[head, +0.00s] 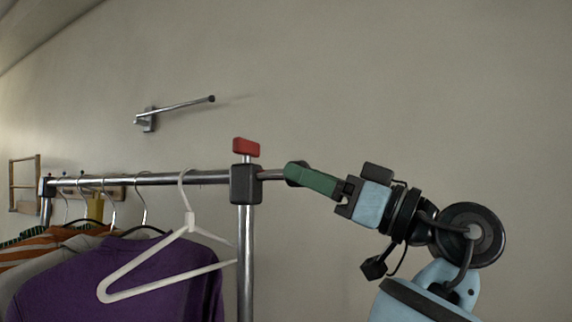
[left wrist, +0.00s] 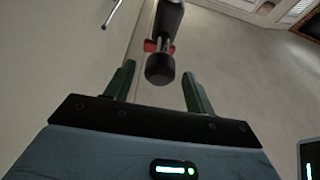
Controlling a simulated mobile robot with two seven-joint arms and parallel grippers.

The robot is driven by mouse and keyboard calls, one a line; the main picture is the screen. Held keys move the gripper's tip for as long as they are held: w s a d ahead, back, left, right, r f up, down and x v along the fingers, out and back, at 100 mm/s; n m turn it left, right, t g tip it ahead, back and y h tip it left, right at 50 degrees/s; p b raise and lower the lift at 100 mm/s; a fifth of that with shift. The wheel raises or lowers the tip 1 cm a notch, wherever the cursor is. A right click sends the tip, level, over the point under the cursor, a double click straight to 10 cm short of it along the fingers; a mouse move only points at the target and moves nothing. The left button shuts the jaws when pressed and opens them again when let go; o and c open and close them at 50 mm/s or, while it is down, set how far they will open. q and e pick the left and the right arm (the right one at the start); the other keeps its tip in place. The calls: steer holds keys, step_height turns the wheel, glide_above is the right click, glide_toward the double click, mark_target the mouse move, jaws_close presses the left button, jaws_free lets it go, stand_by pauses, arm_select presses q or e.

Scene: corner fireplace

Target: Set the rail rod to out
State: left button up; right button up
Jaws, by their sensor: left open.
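The rail rod (head: 271,174) is a short silver bar that sticks out to the right of the black corner joint (head: 245,184) of a clothes rack, with a dark end knob. In the left wrist view the round black knob (left wrist: 160,69) faces the camera between the two fingers, with visible gaps on both sides. My left gripper (head: 295,172) has green fingers and is open around the knob, coming from the right; a finger hides part of the knob in the head view. My right gripper is not in view.
A red handle (head: 246,147) stands on top of the joint. A white hanger (head: 189,228) hangs on the rail (head: 150,179) near the post, with a purple garment (head: 165,275) and other clothes to the left. A wall-mounted metal bar (head: 180,105) is above. The wall at right is bare.

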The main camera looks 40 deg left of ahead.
arm_select(q)
steer(key=shift+p+x, duration=0.3)
steer(key=shift+x, duration=2.05)
jaws_close()
